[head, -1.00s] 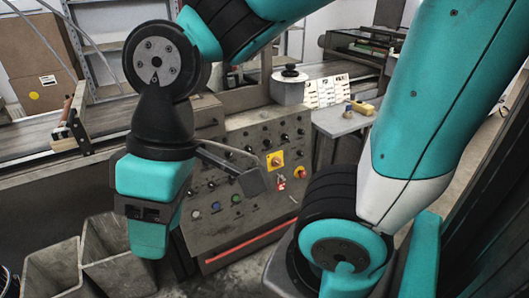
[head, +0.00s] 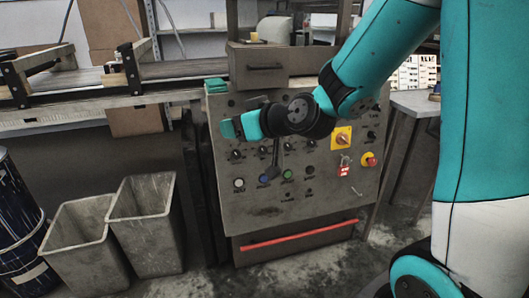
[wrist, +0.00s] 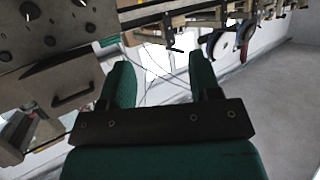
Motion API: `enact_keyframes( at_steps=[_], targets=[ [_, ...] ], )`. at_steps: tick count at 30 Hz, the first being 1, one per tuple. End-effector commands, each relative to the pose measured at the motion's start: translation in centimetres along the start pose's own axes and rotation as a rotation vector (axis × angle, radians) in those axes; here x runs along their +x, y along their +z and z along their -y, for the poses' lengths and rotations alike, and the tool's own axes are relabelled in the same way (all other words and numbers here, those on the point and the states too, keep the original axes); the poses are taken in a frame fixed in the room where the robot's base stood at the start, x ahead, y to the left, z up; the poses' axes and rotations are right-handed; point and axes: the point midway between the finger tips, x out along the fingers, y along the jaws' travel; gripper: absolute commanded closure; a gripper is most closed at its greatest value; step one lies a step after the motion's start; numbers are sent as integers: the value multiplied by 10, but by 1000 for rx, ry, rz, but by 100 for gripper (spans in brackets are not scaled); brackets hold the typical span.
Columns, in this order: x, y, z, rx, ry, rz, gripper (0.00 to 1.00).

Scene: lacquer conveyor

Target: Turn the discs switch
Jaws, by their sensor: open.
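The grey control panel (head: 225,212) faces me in the head view, with several black rotary knobs, coloured buttons, a yellow-plated switch (head: 342,138) and a red stop button (head: 369,160). The labels are too small to read, so I cannot tell which knob is the discs switch. My gripper (head: 238,127) is in front of the panel's upper left part, pointing left, and my arm hides some of the knobs. In the wrist view my gripper (wrist: 163,78) is open with nothing between its green fingers. Some panel knobs (wrist: 50,41) show at the upper left there, apart from the fingers.
Two grey bins (head: 145,239) stand on the floor left of the panel, beside a dark drum (head: 18,225). A conveyor (head: 70,88) runs behind at the left. A table (head: 413,103) stands at the right. A drawer unit (head: 265,68) sits above the panel.

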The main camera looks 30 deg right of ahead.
Motion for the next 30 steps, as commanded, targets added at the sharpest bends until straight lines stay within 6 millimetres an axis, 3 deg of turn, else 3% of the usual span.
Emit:
enact_keyframes(
  at_steps=[1,6,10,14,19,30],
  targets=[
    [17,39,-28,-2,75,-51,43],
    [28,80,-102,-39,315,-212,43],
    [25,100,-137,-63,446,-278,43],
    [21,105,-154,-77,511,-308,43],
    [29,95,-163,-80,524,-314,43],
    [90,68,-196,-82,518,-314,43]
  ],
)
